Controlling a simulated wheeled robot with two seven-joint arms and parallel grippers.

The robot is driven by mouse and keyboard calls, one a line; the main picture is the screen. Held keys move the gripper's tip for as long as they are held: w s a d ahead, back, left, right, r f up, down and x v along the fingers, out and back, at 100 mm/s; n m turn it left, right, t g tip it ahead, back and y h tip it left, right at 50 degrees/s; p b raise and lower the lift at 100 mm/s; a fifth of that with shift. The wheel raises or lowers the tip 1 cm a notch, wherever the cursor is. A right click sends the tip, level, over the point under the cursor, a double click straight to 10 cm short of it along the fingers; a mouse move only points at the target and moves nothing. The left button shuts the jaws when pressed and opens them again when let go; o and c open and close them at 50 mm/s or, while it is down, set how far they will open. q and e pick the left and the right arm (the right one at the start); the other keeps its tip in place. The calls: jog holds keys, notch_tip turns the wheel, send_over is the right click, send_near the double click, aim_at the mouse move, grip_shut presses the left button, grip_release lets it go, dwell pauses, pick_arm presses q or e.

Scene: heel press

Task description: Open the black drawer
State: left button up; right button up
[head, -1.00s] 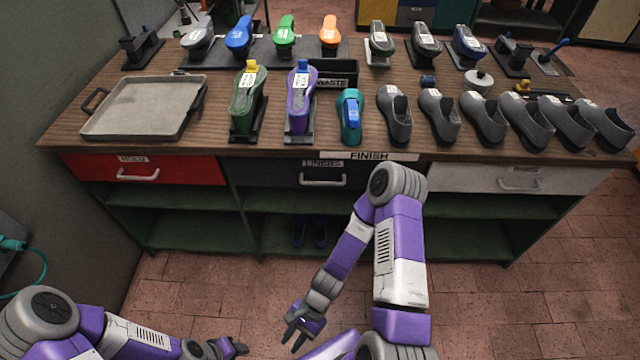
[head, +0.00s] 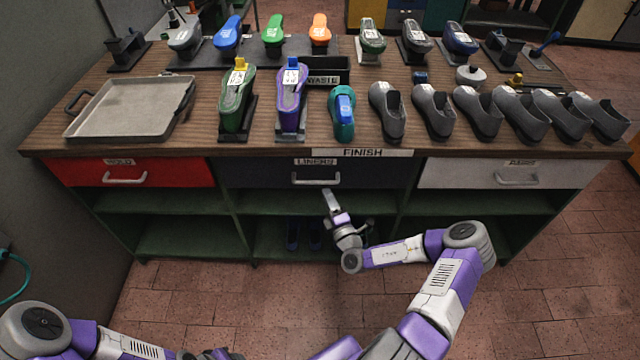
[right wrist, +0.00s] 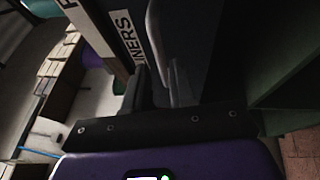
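The black drawer (head: 270,174) is the middle one under the worktop, labelled LINERS, and its front looks flush with its neighbours. Its silver bar handle (head: 316,180) sits at the middle of the front. My right gripper (head: 328,194) is just below and right of the handle, pointing at the drawer. In the right wrist view the handle (right wrist: 156,30) runs close in front of the dark fingers; whether they touch it, and how wide they are apart, is unclear. My left gripper (head: 218,354) is low at the bottom edge, partly cut off.
A red drawer (head: 80,174) is to the left and a light grey drawer (head: 445,174) to the right. Open green shelves (head: 270,204) lie below. Shoes, shoe stands and a grey tray (head: 130,108) fill the worktop (head: 180,146). The floor in front is clear.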

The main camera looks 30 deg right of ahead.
aim_at(320, 182)
jog(key=b+x, duration=0.2)
jog(key=x, duration=0.4)
jog(key=shift+w+a, duration=0.1)
jog(key=shift+w, duration=0.15)
grip_shut()
